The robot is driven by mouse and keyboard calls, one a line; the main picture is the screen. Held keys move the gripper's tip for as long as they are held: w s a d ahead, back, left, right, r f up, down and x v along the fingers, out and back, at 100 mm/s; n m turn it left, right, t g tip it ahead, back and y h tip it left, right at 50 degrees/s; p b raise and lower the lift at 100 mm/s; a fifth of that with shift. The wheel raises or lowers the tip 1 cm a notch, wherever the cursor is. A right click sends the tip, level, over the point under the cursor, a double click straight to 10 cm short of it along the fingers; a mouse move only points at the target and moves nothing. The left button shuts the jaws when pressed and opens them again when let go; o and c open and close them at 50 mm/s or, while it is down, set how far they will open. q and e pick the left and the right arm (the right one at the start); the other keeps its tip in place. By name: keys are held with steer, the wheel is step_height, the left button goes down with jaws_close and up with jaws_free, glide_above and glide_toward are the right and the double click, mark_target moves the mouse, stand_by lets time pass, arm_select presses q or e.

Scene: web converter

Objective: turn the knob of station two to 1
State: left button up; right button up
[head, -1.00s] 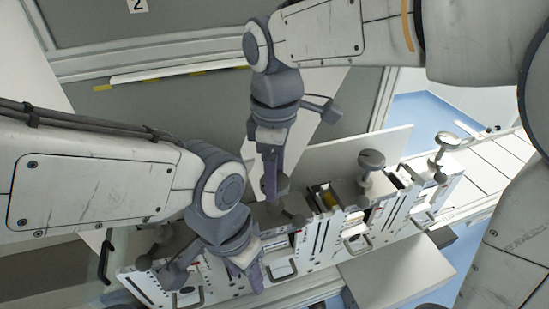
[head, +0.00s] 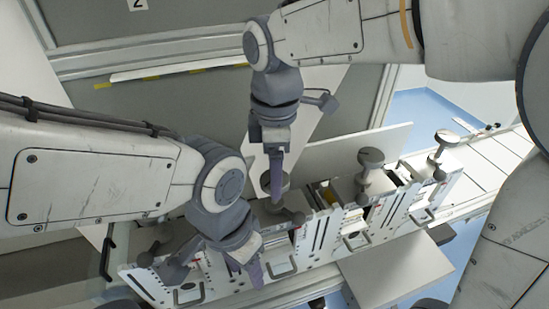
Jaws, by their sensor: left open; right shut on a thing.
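A round grey knob (head: 284,186) stands on the row of panel stations in the middle of the head view. My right gripper (head: 275,185) comes down on it from above and is shut on it, its narrow purple fingers hiding part of the knob. The knob's markings cannot be read. My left gripper (head: 246,268) is open and empty, lower left of the knob over the white slotted front panel. A sign with a "2" (head: 138,3) is at the top left edge of the view.
Two more grey knobs, one to the right (head: 371,157) and one farther right (head: 446,137), stand on neighbouring stations. The white slotted panel (head: 321,238) with handles runs along the front. A white shelf (head: 395,270) juts out below it.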

steer(key=o, duration=1.4)
step_height(320, 180, up, 11)
steer(key=shift+f+b, duration=0.2)
steer(key=shift+b, duration=0.5)
steer(key=shift+a, duration=0.1)
